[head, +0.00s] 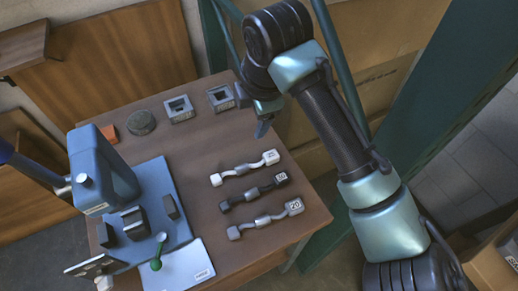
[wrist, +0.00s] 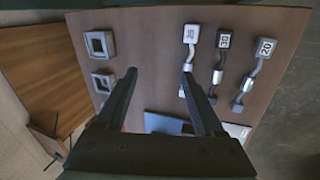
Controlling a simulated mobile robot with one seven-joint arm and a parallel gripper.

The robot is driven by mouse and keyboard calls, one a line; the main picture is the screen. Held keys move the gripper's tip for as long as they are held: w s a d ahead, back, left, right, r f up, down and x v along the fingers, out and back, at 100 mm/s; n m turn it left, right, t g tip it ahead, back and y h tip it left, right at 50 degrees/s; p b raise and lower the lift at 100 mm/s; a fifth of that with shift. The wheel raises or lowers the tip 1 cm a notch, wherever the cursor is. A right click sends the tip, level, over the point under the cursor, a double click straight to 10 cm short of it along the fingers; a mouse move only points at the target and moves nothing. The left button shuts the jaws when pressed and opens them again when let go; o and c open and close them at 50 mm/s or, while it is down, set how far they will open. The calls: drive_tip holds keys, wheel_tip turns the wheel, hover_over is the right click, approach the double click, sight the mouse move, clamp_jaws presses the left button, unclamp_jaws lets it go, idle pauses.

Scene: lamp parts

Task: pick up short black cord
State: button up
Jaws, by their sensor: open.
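The short black cord (head: 253,193) lies on the brown table between a white cord (head: 245,168) and a grey cord (head: 266,219). In the wrist view the black cord (wrist: 223,41) is right of my gripper, its labelled end toward the top of the picture. In the head view my gripper (head: 262,130) hangs above the table's right part, beyond the three cords. The white cord (wrist: 190,34) is nearest to the right finger, and the grey cord (wrist: 265,47) is farther right.
Two grey square sockets (head: 180,108) (head: 220,97), a dark round piece (head: 141,122) and an orange block (head: 109,133) lie at the table's back. A blue machine (head: 104,170) on a blue base stands at left. A white sheet (head: 180,268) lies in front. Table between is clear.

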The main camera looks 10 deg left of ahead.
drive_tip(key=s+d+n+g+h+p, duration=0.1)
drive_tip(key=s+d+g+h+p, duration=0.2)
drive_tip(key=d, duration=0.4)
drive_tip(key=y, duration=0.1)
hover_over(280, 178)
drive_tip(key=f, duration=0.7)
drive_tip(key=shift+w+d+f, duration=0.15)
drive_tip(key=shift+d+f, duration=0.15)
drive_tip(key=shift+f, duration=0.1)
drive_tip(key=shift+a+f, duration=0.15)
drive_tip(key=shift+f, duration=1.3)
drive_tip(key=shift+a+f, duration=0.1)
drive_tip(key=shift+f, duration=1.35)
clamp_jaws()
